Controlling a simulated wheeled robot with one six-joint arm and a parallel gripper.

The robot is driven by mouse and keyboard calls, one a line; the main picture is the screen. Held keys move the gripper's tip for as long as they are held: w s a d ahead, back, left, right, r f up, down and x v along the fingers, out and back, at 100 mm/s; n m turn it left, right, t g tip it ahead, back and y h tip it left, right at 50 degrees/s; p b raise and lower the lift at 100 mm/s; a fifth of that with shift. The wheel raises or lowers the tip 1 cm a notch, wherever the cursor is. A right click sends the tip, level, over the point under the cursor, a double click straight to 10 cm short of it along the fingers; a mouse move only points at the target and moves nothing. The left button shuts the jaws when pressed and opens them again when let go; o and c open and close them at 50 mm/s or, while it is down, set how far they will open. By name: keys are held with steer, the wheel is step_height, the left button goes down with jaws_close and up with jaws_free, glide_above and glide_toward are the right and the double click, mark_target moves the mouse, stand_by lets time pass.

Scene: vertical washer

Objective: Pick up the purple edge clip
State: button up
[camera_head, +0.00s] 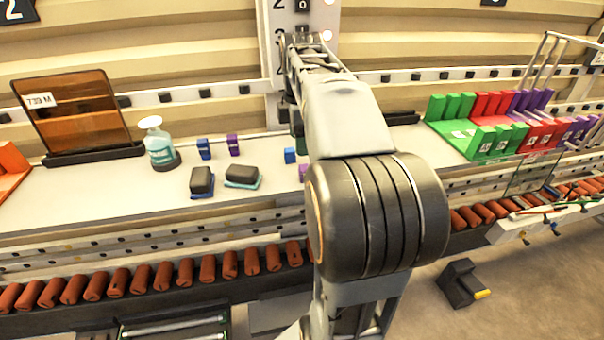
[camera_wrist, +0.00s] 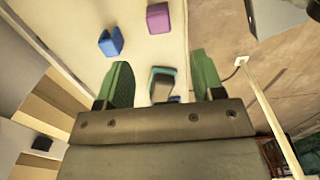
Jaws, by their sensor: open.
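A purple clip (camera_head: 233,144) stands on the white counter beside a blue clip (camera_head: 204,149). A second purple clip (camera_head: 303,172) is partly hidden behind my arm, near another blue clip (camera_head: 290,155). In the wrist view, one purple clip (camera_wrist: 158,18) and one blue clip (camera_wrist: 110,42) lie beyond the fingertips; I cannot tell which pair this is. My gripper (camera_wrist: 163,80) is open, with green fingers apart and no clip between them. The purple clip is apart from both fingers. In the head view my arm hides most of the gripper.
Dark blocks on blue-teal bases (camera_head: 202,181) (camera_head: 242,175) sit in front of the clips. Green, red and purple bins (camera_head: 490,125) stand right. Orange-brown rollers (camera_head: 140,278) line the front.

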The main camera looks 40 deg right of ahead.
mark_target(301, 167)
steer(key=shift+f+p, duration=0.35)
steer(key=shift+f, duration=4)
steer(key=shift+c, duration=0.4)
steer(key=c, duration=0.9)
